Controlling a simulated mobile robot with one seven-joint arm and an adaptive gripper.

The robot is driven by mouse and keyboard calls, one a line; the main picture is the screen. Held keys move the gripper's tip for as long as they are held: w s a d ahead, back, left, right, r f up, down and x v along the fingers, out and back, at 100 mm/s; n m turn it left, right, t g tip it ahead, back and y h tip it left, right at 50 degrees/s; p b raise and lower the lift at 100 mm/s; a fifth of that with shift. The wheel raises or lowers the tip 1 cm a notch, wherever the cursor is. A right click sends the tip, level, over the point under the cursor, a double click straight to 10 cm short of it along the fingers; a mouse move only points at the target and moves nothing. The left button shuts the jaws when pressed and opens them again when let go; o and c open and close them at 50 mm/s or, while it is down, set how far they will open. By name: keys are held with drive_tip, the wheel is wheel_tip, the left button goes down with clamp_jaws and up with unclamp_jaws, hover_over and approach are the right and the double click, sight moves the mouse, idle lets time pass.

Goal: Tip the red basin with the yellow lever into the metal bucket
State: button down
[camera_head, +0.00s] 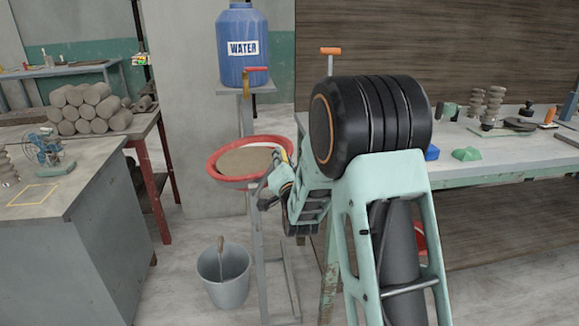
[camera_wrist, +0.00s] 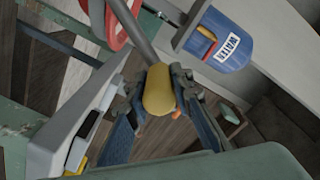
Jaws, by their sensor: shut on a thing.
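The red basin (camera_head: 219,178) sits in a grey metal stand and holds brownish-grey material. It looks about level. A piece of its red rim (camera_wrist: 114,22) shows at the top of the wrist view. The yellow lever (camera_wrist: 159,90) ends a grey rod in the wrist view, and my gripper (camera_wrist: 160,97) is shut on it, one finger on each side. In the head view my gripper (camera_head: 272,186) is at the basin's right side, and my arm hides part of the stand. The metal bucket (camera_head: 224,275) stands upright on the floor below the basin, its handle raised.
A blue water container (camera_head: 242,45) with a tap stands on a shelf behind the basin. A grey workbench (camera_head: 60,230) is at the left, with a table of stacked clay rolls (camera_head: 88,108) behind it. A workbench (camera_head: 500,152) with tools is at the right.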

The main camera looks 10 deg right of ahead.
drive_tip(key=a+r+n+b, duration=0.2)
drive_tip(key=a, duration=0.3)
drive_tip(key=shift+a, duration=0.4)
drive_tip(key=shift+r, duration=0.1)
drive_tip(key=c, duration=1.7)
unclamp_jaws()
drive_tip(key=shift+d, duration=0.1)
drive_tip(key=s, duration=1.2)
